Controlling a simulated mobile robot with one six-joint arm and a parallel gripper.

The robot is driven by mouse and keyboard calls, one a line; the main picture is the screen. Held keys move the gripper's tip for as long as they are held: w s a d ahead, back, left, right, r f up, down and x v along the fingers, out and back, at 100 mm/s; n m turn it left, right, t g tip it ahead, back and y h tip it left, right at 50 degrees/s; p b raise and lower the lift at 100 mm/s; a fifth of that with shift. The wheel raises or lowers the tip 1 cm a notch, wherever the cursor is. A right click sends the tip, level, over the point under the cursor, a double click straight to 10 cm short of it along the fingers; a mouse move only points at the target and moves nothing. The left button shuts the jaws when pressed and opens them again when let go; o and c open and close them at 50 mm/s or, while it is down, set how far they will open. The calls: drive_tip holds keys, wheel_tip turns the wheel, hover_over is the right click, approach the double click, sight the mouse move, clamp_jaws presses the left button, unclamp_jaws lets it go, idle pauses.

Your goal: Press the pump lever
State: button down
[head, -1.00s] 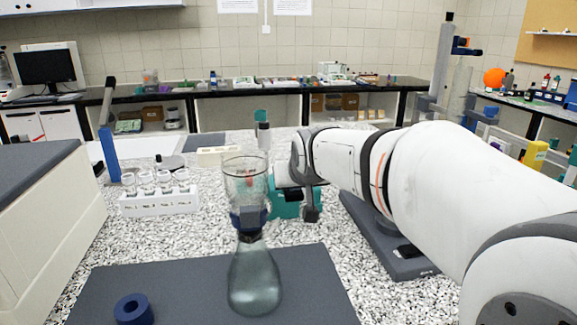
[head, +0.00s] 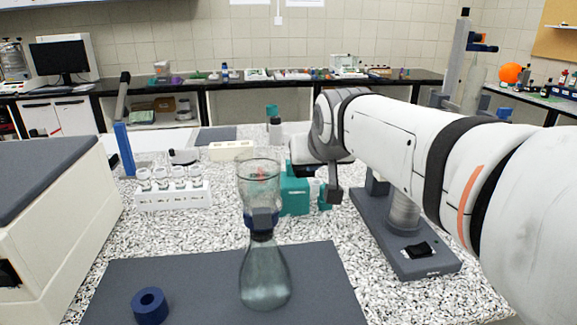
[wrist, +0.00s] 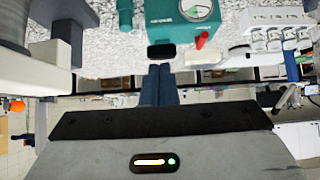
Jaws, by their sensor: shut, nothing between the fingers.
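A teal pump (head: 294,192) stands on the speckled bench behind the glass funnel flask. In the upside-down wrist view, the teal pump (wrist: 165,14) shows a round gauge and a red lever (wrist: 202,40) sticking out from it. A black pad-like part (wrist: 162,50) also shows by the pump; I cannot tell if it is attached.
The funnel flask (head: 264,272) stands on a dark mat (head: 200,275) in front of the pump, with a blue ring (head: 149,306) on the mat. A white rack (head: 170,197) of glass cups is left. A grey stand base (head: 425,258) lies right, near my arm.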

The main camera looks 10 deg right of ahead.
drive_tip(key=shift+v, duration=1.7)
drive_tip(key=shift+f, duration=0.1)
